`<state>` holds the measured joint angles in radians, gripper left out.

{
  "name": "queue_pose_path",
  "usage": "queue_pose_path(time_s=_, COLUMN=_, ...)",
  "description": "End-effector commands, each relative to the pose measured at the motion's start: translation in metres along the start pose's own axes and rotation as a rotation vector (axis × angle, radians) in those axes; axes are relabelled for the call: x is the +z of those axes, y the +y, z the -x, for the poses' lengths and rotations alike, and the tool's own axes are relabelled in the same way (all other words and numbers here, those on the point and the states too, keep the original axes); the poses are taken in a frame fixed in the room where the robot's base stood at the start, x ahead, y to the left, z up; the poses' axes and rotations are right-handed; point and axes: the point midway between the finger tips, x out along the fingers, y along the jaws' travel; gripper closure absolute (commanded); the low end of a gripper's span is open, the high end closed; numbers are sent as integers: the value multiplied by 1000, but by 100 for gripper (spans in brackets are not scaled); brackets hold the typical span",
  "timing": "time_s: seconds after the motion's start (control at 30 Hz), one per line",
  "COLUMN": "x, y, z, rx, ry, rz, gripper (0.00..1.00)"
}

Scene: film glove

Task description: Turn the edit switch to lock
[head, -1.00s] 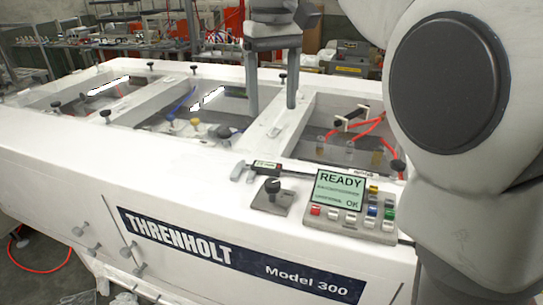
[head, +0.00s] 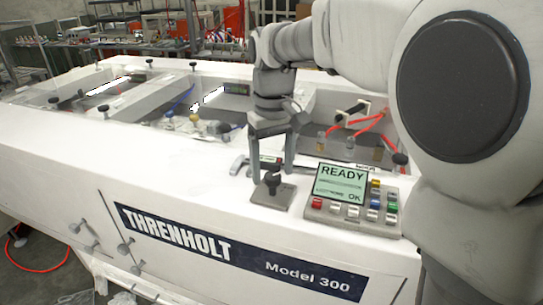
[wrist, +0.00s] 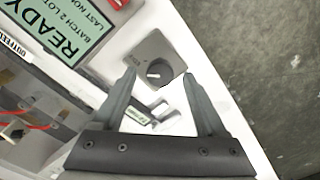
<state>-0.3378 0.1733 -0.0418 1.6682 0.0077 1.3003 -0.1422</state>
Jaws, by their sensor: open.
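The edit switch (head: 272,184) is a dark knob on a small grey plate, on the white top of the machine left of the display panel. In the wrist view the round knob (wrist: 158,74) shows a short white mark, and small lettering on its plate is too blurred to read fully. My gripper (head: 271,174) points down at the switch with its fingers apart. In the wrist view its two fingertips (wrist: 158,73) appear on either side of the knob, with gaps visible. I cannot tell how far above the plate they are.
A digital caliper (head: 238,165) lies just behind the switch. The panel (head: 340,183) reads READY and OK and has several coloured buttons. Open bays with orange cables (head: 372,122) lie behind. The white ledge left of the switch is clear.

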Motion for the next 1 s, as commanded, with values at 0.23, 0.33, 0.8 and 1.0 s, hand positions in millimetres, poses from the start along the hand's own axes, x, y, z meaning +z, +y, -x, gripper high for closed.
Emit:
queue_pose_path(time_s=0.23, x=0, y=0, z=-7, rx=0, ry=0, rz=0, gripper=26)
queue_pose_path(time_s=0.33, x=0, y=0, z=-7, rx=0, ry=0, rz=0, gripper=26)
queue_pose_path(time_s=0.8, x=0, y=0, z=-7, rx=0, ry=0, rz=0, gripper=100)
queue_pose_path(time_s=1.0, x=0, y=0, z=-6, rx=0, ry=0, rz=6, gripper=100)
